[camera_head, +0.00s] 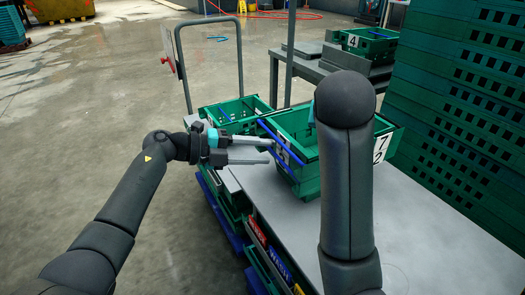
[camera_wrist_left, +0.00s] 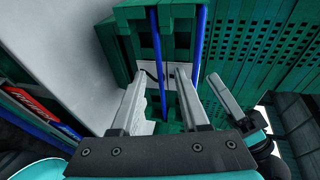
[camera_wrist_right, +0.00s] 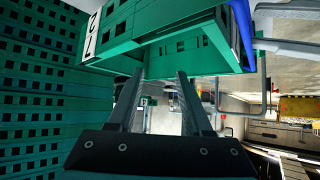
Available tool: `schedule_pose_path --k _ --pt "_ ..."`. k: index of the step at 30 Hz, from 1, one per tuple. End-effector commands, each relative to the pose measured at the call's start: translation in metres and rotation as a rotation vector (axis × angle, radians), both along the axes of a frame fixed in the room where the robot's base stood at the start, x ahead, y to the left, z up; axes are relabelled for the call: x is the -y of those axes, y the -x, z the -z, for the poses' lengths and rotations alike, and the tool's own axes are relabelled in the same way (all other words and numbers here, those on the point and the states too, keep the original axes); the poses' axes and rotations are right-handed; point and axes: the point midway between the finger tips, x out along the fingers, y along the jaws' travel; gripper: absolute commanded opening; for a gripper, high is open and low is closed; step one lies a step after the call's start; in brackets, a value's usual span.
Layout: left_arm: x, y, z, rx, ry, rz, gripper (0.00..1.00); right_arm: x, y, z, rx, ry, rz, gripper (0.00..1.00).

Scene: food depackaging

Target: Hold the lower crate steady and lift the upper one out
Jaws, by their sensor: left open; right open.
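A green crate (camera_head: 305,178) with blue bars stands on the grey table top; white number labels are on its sides. From here I cannot clearly tell an upper crate from a lower one. My left gripper (camera_head: 270,150) is open at the crate's left side; in the left wrist view its fingers (camera_wrist_left: 161,74) point at a white label (camera_wrist_left: 152,76) on the green wall. My right arm covers part of the crate in the head view and hides the right gripper. In the right wrist view the right gripper (camera_wrist_right: 160,76) is open and empty beside the crate's green rim (camera_wrist_right: 118,62).
Another green crate (camera_head: 232,112) with blue bars stands just behind to the left. A tall stack of green crates (camera_head: 465,90) closes off the right side. A grey bench (camera_head: 300,62) with a crate (camera_head: 370,42) stands behind. The concrete floor at left is open.

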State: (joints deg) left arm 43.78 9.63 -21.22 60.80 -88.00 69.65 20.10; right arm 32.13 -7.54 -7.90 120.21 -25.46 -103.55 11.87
Motion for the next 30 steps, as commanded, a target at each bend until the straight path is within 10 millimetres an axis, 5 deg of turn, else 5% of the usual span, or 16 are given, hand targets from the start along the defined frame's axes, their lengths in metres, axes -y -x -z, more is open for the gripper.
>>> schedule_pose_path --k 12,24,30 --pt "0.0073 -0.0013 0.0019 0.0 0.0 0.0 0.44 -0.0001 0.0 0.0 0.0 0.0 0.0 0.5" --pt "0.0068 -0.0013 0.0019 0.0 0.0 0.0 0.0 -0.0001 0.0 0.0 0.0 0.0 0.0 0.5" --pt "0.0068 -0.0012 0.002 0.0 0.0 0.0 0.0 -0.0001 0.0 0.0 0.0 0.0 0.0 0.5"
